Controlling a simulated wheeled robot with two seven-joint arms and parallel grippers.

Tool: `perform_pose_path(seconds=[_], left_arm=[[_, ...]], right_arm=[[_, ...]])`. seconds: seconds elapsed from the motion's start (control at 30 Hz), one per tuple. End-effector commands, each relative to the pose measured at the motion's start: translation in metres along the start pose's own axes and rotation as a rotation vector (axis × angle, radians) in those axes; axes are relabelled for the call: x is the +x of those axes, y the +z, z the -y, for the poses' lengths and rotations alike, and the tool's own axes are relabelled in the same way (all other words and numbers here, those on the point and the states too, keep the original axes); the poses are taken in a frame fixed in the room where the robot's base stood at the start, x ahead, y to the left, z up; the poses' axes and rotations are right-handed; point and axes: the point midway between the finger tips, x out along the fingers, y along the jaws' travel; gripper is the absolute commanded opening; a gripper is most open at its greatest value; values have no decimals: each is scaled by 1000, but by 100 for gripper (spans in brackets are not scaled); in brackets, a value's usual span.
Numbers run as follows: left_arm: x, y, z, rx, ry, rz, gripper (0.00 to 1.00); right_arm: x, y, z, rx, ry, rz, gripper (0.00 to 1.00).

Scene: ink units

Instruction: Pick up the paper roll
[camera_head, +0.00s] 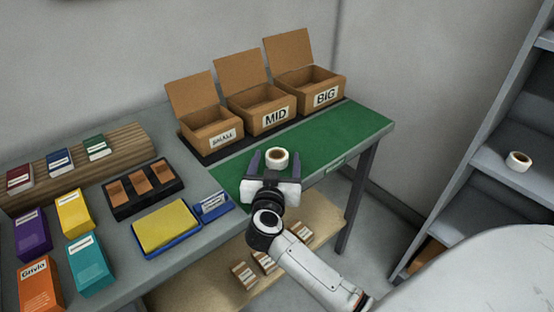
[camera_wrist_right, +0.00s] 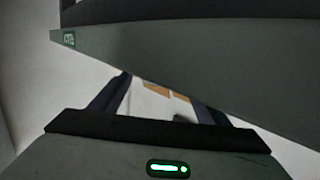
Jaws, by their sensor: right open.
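A white paper roll (camera_head: 277,156) with a brown core is at the front edge of the green mat (camera_head: 340,128). My right gripper (camera_head: 276,168) is open, with one dark finger on each side of the roll. Gaps show between the roll and both fingers. In the right wrist view the open fingers (camera_wrist_right: 158,100) show partly behind a dark slab, and I cannot make out the roll there. A second, similar roll (camera_head: 519,161) lies on the grey shelf at the right. My left gripper is not in view.
Three open cardboard boxes, labelled SMALL (camera_head: 212,135), MID (camera_head: 270,115) and BIG (camera_head: 318,95), stand behind the mat. A yellow pad (camera_head: 166,228), a blue-and-white holder (camera_head: 213,206), a black tray (camera_head: 120,207) and several coloured boxes lie left. Small boxes sit on the lower shelf.

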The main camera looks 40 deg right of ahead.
Motion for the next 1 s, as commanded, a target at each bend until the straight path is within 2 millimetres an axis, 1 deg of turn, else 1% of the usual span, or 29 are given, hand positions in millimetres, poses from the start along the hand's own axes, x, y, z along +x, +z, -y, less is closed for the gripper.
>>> perform_pose_path(seconds=[0.03, 0.17, 0.27, 0.43, 0.47, 0.7, 0.9, 1.0], left_arm=[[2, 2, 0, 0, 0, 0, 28], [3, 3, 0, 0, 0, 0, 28], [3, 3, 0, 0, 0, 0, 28], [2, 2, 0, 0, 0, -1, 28], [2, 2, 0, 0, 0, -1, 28], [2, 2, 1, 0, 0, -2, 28], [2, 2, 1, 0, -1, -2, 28], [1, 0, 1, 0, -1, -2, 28]], right_arm=[[9, 1, 0, -1, 1, -3, 69], [23, 1, 1, 0, -1, -1, 69], [26, 1, 1, 1, -2, 0, 69], [26, 1, 1, 1, -2, 0, 69], [26, 1, 0, 1, -2, 0, 66], [26, 1, 1, 1, -2, 0, 26], [26, 0, 1, 1, -2, -1, 24], [25, -5, 1, 1, -2, -2, 24]])
